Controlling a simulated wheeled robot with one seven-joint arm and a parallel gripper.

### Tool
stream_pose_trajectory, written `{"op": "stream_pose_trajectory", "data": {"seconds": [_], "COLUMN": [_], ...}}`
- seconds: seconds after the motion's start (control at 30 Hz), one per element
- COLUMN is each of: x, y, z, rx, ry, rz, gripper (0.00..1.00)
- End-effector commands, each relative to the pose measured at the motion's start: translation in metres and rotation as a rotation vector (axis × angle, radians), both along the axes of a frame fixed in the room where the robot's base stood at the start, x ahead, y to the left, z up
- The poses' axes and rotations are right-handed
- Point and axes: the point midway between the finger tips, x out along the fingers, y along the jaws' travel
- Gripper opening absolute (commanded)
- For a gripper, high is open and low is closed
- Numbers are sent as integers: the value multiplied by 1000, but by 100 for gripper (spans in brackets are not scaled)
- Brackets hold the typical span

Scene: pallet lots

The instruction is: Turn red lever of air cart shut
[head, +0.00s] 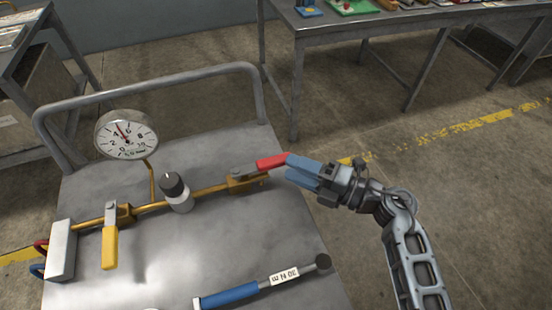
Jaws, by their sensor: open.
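The air cart (205,247) has a grey metal top and a tube handle along its back. A yellow pipe (211,189) runs across it to a brass valve at the right end. The red lever (272,161) on that valve points right and slightly up, roughly in line with the pipe. My gripper (291,168) comes from the right, with its blue fingers at the lever's outer tip. The fingers overlap the tip in the picture; I cannot tell whether they touch it. The gripper is open.
A pressure gauge (126,135), a black-topped knob (174,187) and a yellow lever (110,247) stand along the pipe. A blue-handled tool (230,295) lies at the cart's front. A table (370,28) with several items stands behind. The floor to the right is clear.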

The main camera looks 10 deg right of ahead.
Motion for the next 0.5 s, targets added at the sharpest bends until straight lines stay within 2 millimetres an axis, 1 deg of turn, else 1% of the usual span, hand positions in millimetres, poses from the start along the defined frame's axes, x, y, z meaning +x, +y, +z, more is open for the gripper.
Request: {"op": "stream_pose_trajectory", "data": {"seconds": [0.03,0.2,0.33,0.5], "x": [5,19,26,29], "y": [8,29,40,45], "z": [2,2,1,0], "rx": [2,1,2,1], "ry": [-1,-2,-1,-1], "rz": [2,2,1,-1], "gripper": [45,45,45,45]}}
